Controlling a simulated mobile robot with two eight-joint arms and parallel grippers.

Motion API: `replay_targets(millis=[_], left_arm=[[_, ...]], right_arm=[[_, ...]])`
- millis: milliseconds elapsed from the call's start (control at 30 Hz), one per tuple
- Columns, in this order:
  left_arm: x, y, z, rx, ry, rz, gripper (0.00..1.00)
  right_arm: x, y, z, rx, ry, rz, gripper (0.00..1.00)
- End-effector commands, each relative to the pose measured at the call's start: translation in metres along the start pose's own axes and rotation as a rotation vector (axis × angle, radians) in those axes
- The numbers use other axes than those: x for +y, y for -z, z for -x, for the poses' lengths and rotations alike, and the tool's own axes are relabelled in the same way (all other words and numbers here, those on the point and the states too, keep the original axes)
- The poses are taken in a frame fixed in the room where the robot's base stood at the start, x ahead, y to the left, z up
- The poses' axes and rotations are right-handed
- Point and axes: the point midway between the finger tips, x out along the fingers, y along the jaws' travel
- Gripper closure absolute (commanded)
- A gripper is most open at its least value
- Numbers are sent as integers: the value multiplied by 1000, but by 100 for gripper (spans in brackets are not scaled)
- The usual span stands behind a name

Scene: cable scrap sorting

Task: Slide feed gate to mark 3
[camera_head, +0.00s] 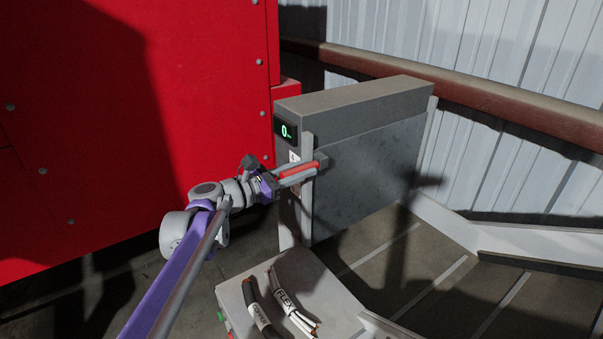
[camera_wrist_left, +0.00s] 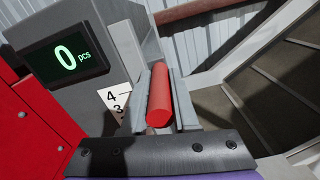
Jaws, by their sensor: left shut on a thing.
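The feed gate (camera_head: 365,175) is a grey upright panel below a grey housing (camera_head: 350,108), at the end of a dark conveyor. Its red bar handle (camera_head: 301,171) sticks out at the near left edge and shows large in the left wrist view (camera_wrist_left: 159,95). My left gripper (camera_head: 303,172) is shut on the handle, with a grey finger on each side. A white scale label (camera_wrist_left: 116,101) beside the gate shows the marks 4 and 3. Other marks are hidden or out of view, and I cannot tell exactly which mark the gate stands at. My right gripper is not in view.
A display (camera_wrist_left: 66,58) on the housing reads 0 pcs. A red machine wall (camera_head: 190,100) stands close on the left. Cable pieces, one labelled FLEX (camera_head: 290,301), lie on a grey surface (camera_head: 330,290) below. The dark conveyor (camera_head: 430,265) looks empty.

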Motion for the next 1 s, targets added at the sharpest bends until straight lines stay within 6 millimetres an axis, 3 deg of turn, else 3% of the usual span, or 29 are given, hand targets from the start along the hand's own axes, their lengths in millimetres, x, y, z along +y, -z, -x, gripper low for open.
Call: replay_targets(millis=[33,67,200,233,500,633,1000], left_arm=[[0,2,0,1,-1,1,100],[0,2,0,1,0,1,71],[-1,3,0,2,0,0,46],[-1,3,0,2,0,0,43],[-1,3,1,3,0,0,43],[0,4,10,4,-3,0,43],[0,4,81,4,-4,0,43]], right_arm=[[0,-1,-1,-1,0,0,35],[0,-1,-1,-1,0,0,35],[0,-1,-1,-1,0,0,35],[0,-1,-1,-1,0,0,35],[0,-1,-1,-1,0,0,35],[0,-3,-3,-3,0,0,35],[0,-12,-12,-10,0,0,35]])
